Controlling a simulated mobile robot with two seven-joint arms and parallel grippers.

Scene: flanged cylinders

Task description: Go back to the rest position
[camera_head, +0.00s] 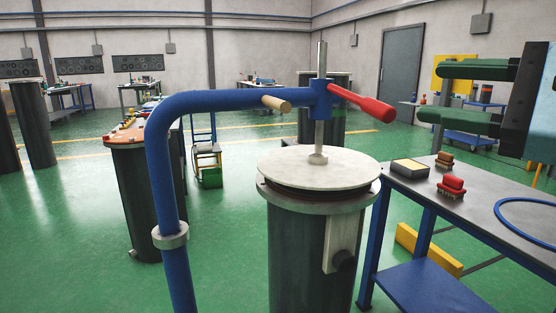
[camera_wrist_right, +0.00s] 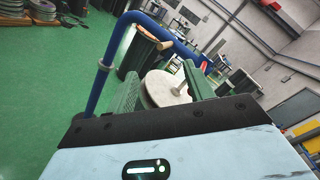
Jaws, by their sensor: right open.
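My right gripper (camera_head: 432,93) is at the upper right in the head view, with its two green fingers apart and nothing between them. In the right wrist view its fingers (camera_wrist_right: 160,85) stand apart in front of the round lid. The pale lid (camera_head: 318,167) lies on the dark flanged cylinder (camera_head: 295,245), under a vertical rod. A blue bent pipe arm (camera_head: 215,101) reaches over to that rod. It carries a red handle (camera_head: 362,103) and a wooden peg (camera_head: 276,103). The gripper is right of the red handle and apart from it. My left gripper is out of view.
A metal-topped table (camera_head: 475,208) with blue legs stands at the right, below my gripper. Another cylinder (camera_head: 150,200) stands at the left. Green floor between them is open.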

